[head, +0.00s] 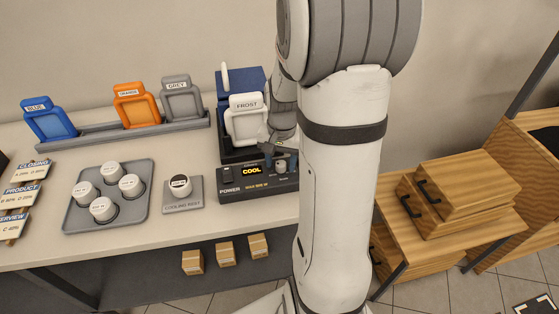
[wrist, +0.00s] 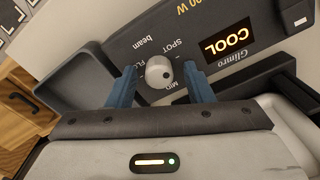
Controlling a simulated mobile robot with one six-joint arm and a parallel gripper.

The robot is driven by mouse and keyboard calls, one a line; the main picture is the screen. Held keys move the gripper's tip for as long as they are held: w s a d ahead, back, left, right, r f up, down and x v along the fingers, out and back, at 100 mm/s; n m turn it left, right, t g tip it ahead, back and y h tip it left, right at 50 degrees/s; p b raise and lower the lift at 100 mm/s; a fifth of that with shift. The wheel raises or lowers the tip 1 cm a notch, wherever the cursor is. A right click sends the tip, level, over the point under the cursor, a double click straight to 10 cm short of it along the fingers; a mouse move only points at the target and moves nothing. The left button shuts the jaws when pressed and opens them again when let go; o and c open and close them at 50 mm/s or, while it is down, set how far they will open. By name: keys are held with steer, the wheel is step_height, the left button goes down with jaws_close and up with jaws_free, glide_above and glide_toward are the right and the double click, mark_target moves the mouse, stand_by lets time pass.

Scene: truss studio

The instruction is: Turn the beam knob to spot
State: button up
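The beam knob (wrist: 158,70) is a small pale round knob on a dark control panel (wrist: 120,50). In the wrist view, the words beam, SPOT, MID and a partly hidden FL are printed around it. A small dark dot shows on its lower right, on the side nearer MID. My gripper (wrist: 159,66) is open, with its two blue fingers on either side of the knob. A gap shows between the knob and each finger. In the head view, my gripper (head: 280,158) is over the right part of the panel (head: 238,190) and partly hides the knob.
The panel's display (wrist: 229,42) reads COOL. A white FROST frame (head: 246,122) stands behind the panel. A cooling rest (head: 196,205) with a white-sided canister and a grey tray (head: 140,175) of several canisters lie to the left. Blue, orange and grey frames stand in a rack (head: 150,131).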

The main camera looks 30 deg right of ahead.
mark_target(281, 164)
step_height(281, 164, up, 8)
steer(key=shift+f, duration=0.1)
stand_by(0.5)
stand_by(0.4)
